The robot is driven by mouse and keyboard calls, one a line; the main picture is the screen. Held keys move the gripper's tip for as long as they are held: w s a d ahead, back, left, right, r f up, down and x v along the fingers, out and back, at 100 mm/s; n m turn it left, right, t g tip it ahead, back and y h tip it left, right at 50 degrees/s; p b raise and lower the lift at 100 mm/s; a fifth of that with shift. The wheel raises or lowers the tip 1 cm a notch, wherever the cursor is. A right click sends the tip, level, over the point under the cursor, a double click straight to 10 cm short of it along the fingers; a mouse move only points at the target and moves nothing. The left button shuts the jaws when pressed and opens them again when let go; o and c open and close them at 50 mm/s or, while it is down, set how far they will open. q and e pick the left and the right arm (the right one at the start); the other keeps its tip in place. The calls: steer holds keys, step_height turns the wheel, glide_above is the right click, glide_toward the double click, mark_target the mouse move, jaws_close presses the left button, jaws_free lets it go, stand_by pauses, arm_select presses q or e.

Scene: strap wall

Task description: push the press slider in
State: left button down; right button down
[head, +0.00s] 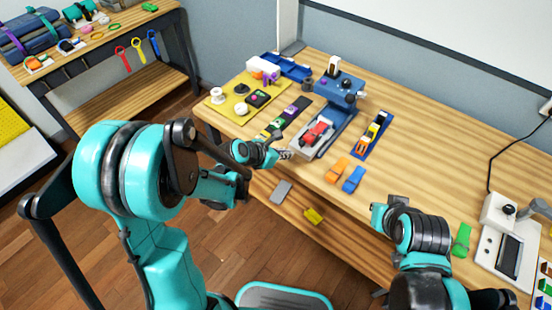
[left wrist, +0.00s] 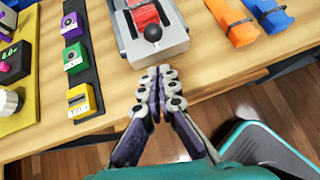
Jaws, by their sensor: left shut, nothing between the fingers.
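The blue press (head: 340,88) stands at the back of the wooden table. Its grey slider (head: 312,138) carries a red item (head: 317,131) and sticks out toward the table's front edge. In the left wrist view the slider's grey front (left wrist: 160,50) has a black ball knob (left wrist: 153,33), and the red item (left wrist: 146,14) lies behind it. My left gripper (head: 286,155) is shut and empty just in front of the slider; in the left wrist view its fingertips (left wrist: 160,72) are close below the slider's front face. I cannot tell whether they touch. My right gripper (head: 385,208) is near the table's front edge, its fingers unclear.
Orange (head: 337,170) and blue (head: 353,179) straps lie right of the slider. A dark strip of coloured blocks (head: 284,118) lies left of it, beside a yellow board (head: 238,107). A blue rack (head: 371,134) stands right. A device with a screen (head: 510,255) stands far right.

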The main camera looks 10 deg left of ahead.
mark_target(313, 129)
arm_select(q)
steer(key=shift+w+d+r, duration=0.25)
steer(key=shift+w+d, duration=0.2)
steer(key=shift+w, duration=0.1)
steer(key=shift+w+d+r, duration=0.2)
steer(key=shift+w+d, duration=0.2)
steer(key=shift+w, duration=0.1)
steer(key=w+d, duration=0.1)
steer(key=w, duration=0.2)
steer(key=w+d, duration=0.2)
steer(key=w, duration=0.1)
steer(key=w+d+b, duration=0.1)
steer(key=w+d, duration=0.1)
steer(key=w, duration=0.1)
steer(key=shift+w, duration=0.35)
steer(key=shift+w+d, duration=0.1)
steer(key=shift+w, duration=0.25)
steer(key=shift+r, duration=0.1)
